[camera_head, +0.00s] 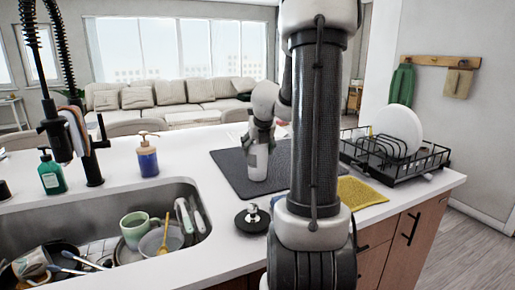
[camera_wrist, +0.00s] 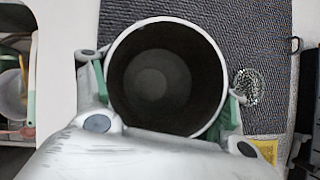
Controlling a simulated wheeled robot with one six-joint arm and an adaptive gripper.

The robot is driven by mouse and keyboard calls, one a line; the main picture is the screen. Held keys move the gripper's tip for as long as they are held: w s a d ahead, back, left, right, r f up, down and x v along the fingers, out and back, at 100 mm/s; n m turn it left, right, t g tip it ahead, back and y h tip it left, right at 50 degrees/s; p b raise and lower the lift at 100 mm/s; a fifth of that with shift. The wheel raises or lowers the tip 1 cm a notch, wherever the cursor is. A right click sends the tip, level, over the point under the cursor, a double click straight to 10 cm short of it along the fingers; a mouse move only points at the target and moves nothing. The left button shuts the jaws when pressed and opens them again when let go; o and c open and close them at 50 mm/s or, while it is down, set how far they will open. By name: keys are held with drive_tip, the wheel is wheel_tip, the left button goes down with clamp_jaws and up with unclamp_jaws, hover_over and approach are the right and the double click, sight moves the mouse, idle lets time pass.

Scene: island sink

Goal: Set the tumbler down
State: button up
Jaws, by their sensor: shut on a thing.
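The tumbler (camera_head: 258,163) is a pale, upright cup over the dark drying mat (camera_head: 231,172) in the head view. My gripper (camera_head: 262,135) is shut on it from above, around its upper part. In the wrist view I look down into the tumbler's open mouth (camera_wrist: 209,60); its inside is dark and looks empty. The green-padded fingers of my gripper (camera_wrist: 165,95) sit on either side of it. The tumbler's base is low over the mat, but I cannot tell whether it touches.
The sink (camera_head: 203,215) with dishes lies left, beside a soap bottle (camera_head: 147,160). A black dish rack (camera_head: 398,170) and yellow cloth (camera_head: 360,192) lie right. A round, glassy object (camera_wrist: 248,85) is close right of the tumbler in the wrist view. A black stopper (camera_head: 252,220) lies in front.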

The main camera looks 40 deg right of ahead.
drive_tip(key=shift+f, duration=0.1)
drive_tip(key=o, duration=1.4)
drive_tip(key=shift+c, duration=0.2)
